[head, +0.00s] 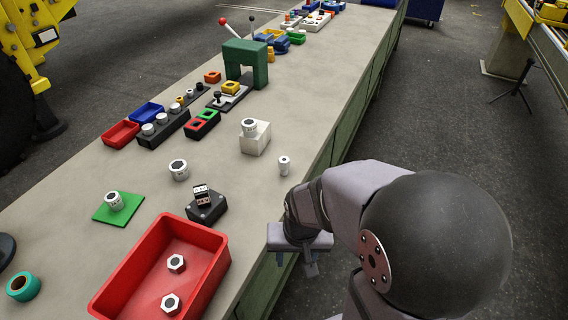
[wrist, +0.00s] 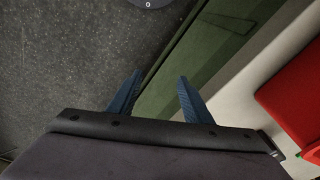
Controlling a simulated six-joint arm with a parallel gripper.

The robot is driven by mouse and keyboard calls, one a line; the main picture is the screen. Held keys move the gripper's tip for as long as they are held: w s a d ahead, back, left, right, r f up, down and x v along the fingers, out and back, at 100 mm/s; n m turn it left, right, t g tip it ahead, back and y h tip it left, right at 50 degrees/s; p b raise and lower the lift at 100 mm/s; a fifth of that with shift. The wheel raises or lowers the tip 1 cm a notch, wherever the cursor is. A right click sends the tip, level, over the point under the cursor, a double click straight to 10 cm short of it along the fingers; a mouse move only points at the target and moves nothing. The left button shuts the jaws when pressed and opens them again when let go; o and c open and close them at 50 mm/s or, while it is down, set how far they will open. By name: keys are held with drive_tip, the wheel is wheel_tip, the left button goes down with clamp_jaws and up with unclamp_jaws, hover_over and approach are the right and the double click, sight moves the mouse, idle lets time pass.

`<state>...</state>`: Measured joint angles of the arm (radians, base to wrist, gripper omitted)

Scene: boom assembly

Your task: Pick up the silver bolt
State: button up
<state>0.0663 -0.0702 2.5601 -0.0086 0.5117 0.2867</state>
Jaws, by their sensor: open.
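A smaller silver piece (head: 284,166) stands near the table's right edge. Two silver hex pieces (head: 176,263) lie in the red tray; I cannot tell for sure which piece is the bolt. My gripper (head: 308,262) hangs just past the table's right edge, apart from all of them. In the wrist view its two blue fingers (wrist: 160,80) are spread and empty, over the floor and the table's green side.
The red tray (head: 215,262) is at the table's near edge and also shows at right in the wrist view (wrist: 295,98). A dark block (head: 206,206) stands behind it. A green press frame (head: 246,62) and small bins stand farther back.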

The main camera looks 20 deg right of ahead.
drive_tip(key=w+d+r+m+t+p, duration=0.1)
drive_tip(key=w+d+m+t+p, duration=0.15)
drive_tip(key=w+d+m, duration=0.4)
wheel_tip(320, 180, up, 11)
drive_tip(key=n+t+b, duration=0.9)
drive_tip(key=t+b, duration=0.3)
drive_tip(key=t, duration=0.3)
hover_over(285, 164)
drive_tip(key=s, duration=0.3)
drive_tip(key=shift+n+g+y, duration=0.3)
drive_tip(key=shift+n+g, duration=0.15)
drive_tip(key=shift+n, duration=0.4)
drive_tip(key=f, duration=0.4)
drive_tip(key=w+f+b, duration=0.1)
drive_tip(key=f, duration=0.1)
drive_tip(key=shift+f, duration=0.55)
drive_tip(key=shift+w+r, duration=0.1)
drive_tip(key=shift+w, duration=0.45)
drive_tip(key=shift+w+p, duration=0.55)
drive_tip(key=shift+w, duration=2.6)
drive_tip(key=shift+c, duration=0.3)
clamp_jaws()
